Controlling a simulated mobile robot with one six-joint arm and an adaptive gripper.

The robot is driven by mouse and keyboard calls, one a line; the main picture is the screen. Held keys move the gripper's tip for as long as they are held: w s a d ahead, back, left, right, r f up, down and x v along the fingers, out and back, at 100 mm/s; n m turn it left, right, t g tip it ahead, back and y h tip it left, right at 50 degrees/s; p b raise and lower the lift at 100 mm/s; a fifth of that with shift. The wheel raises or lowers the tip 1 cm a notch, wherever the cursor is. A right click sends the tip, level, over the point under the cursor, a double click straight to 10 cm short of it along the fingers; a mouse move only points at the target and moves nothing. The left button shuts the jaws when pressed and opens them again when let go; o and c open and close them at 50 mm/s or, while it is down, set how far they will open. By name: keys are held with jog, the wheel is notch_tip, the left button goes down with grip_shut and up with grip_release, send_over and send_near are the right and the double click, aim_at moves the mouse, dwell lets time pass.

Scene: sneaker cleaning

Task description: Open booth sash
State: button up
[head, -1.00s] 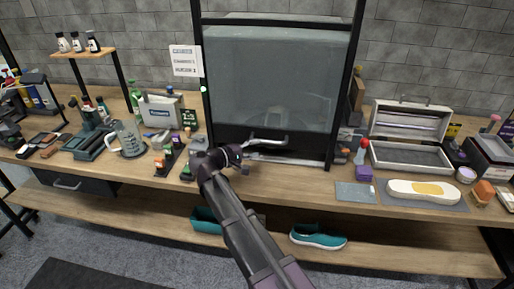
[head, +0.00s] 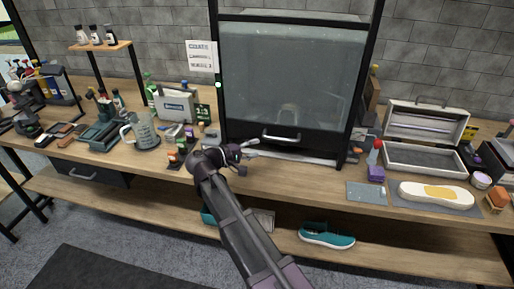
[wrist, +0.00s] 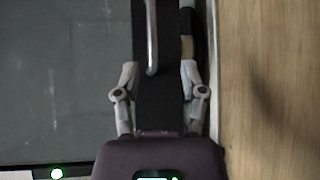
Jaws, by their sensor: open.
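The booth sash (head: 290,80) is a clouded glass pane in a black frame. It is down, with its dark bottom rail just above the pale sill. A silver bar handle (head: 281,138) is on the rail. My gripper (head: 252,149) is in front of the booth's lower left, just left of the handle. In the wrist view my gripper (wrist: 158,72) is open, its two fingers apart on either side of the dark rail. The handle (wrist: 152,38) lies ahead between the finger lines, apart from the fingers. The glass (wrist: 55,80) fills the left side there.
A green light (head: 218,85) glows on the booth's left post. A jug (head: 146,132) and small bottles stand left on the wooden bench. An open case (head: 425,155), a purple-based brush (head: 375,173) and a sole on a mat stand right. A teal shoe (head: 327,235) is on the lower shelf.

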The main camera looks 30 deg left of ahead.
aim_at(281, 139)
jog(key=shift+p+v, duration=0.3)
jog(key=shift+v, duration=2.05)
jog(key=shift+w+d, duration=0.1)
jog(key=shift+w+d+r+p, duration=0.2)
jog(key=shift+w+p, duration=0.05)
jog(key=shift+w, duration=0.15)
jog(key=shift+w+d+r+p, duration=0.2)
jog(key=shift+w, duration=0.2)
jog(key=b+x, duration=0.2)
jog(key=x, duration=1.2)
jog(key=shift+s, duration=0.1)
grip_shut()
